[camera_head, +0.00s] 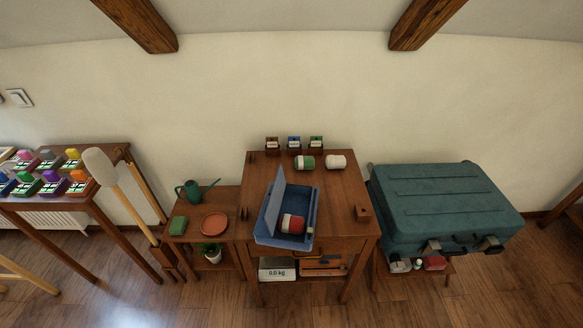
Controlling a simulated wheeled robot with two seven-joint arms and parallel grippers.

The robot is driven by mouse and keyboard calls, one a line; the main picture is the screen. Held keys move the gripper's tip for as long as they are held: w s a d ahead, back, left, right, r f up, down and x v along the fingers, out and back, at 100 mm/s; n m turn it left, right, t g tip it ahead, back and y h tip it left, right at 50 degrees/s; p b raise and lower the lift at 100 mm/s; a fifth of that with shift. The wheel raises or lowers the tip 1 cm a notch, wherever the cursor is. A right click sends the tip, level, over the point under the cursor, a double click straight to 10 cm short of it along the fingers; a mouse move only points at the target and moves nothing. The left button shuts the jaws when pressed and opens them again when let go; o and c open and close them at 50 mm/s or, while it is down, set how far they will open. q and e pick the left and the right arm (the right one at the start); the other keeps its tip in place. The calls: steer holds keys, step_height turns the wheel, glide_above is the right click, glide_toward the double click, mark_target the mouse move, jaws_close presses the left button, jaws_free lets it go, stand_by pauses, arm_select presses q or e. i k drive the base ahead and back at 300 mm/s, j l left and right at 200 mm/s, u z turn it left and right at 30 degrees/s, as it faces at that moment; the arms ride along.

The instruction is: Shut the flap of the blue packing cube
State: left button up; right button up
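The blue packing cube (257,239) sits on the wooden table in the middle of the view, towards the table's front edge. Its flap (274,196) stands up and open, leaning a little, along the left side of the cube. A red-and-white rolled item (292,224) lies inside the open cube. The flap hides part of the cube's inside. Neither my left nor my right gripper is in view.
Green-and-white (304,162) and mostly white (336,162) rolls lie behind the cube. Several small coloured boxes (294,143) line the table's back edge. A small wooden block (363,213) is at right. A teal suitcase (440,205) stands right; a watering can (195,190) stands left.

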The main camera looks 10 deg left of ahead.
mark_target(276, 191)
steer(key=i+j+z, duration=0.15)
steer(key=j+z, duration=0.2)
steer(key=j, duration=0.4)
steer(key=j+z, duration=0.35)
steer(key=j, duration=0.45)
steer(key=j+z, duration=0.3)
steer(key=j, duration=0.45)
